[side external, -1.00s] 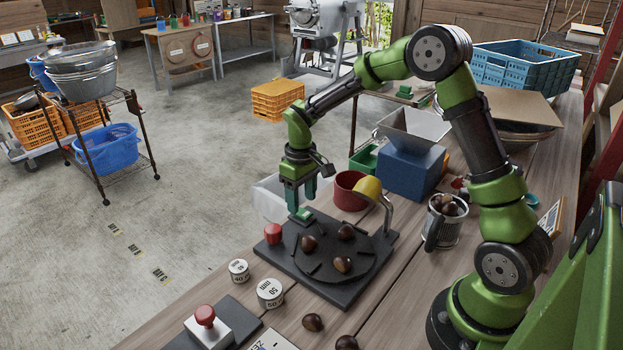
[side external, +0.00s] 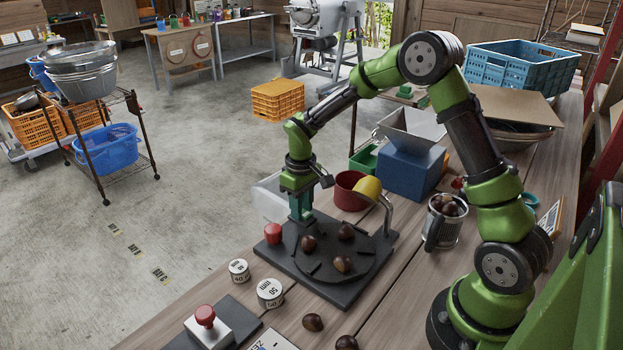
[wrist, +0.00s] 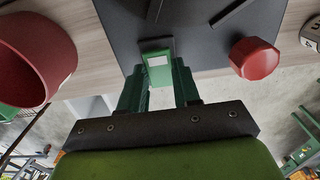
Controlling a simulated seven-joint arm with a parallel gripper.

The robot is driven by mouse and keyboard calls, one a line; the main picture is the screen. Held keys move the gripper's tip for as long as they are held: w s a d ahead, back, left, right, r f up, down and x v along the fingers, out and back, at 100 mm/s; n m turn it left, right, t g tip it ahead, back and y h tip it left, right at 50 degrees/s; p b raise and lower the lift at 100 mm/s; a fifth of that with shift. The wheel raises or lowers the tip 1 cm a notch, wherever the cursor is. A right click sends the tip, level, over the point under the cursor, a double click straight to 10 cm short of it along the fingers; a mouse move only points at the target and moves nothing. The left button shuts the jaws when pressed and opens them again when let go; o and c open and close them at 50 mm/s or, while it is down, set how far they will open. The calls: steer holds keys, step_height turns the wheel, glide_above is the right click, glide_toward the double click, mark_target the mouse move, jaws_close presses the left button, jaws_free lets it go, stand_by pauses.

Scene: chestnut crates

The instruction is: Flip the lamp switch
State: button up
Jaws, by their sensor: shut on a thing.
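A small green switch with a white patch (wrist: 157,62) stands on the dark base plate (side external: 345,293), seen in the wrist view. My gripper (side external: 301,218) is down at the plate's far left corner, and it also shows in the wrist view (wrist: 159,78). Its green fingers are shut on the switch, one on each side. In the side view the fingers largely hide the switch. A lamp with a yellow shade (side external: 367,188) on a bent grey arm stands at the plate's far right edge. I cannot tell whether it is lit.
A red knob (side external: 273,234) is close beside my gripper. A dark turntable (side external: 325,270) carries chestnuts (side external: 342,264). A red bowl (side external: 346,193) and a blue box (side external: 412,174) stand behind. A red push button (side external: 205,316) and white weights (side external: 270,292) are at the front.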

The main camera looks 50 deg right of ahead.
steer(key=shift+s+t, duration=0.2)
steer(key=shift+t, duration=0.5)
steer(key=shift+s+t, duration=0.15)
steer(key=shift+t, duration=0.55)
steer(key=o, duration=1.1)
steer(key=shift+c, duration=0.2)
steer(key=v, duration=1.6)
steer(key=shift+s+r, duration=0.15)
steer(key=shift+r, duration=0.25)
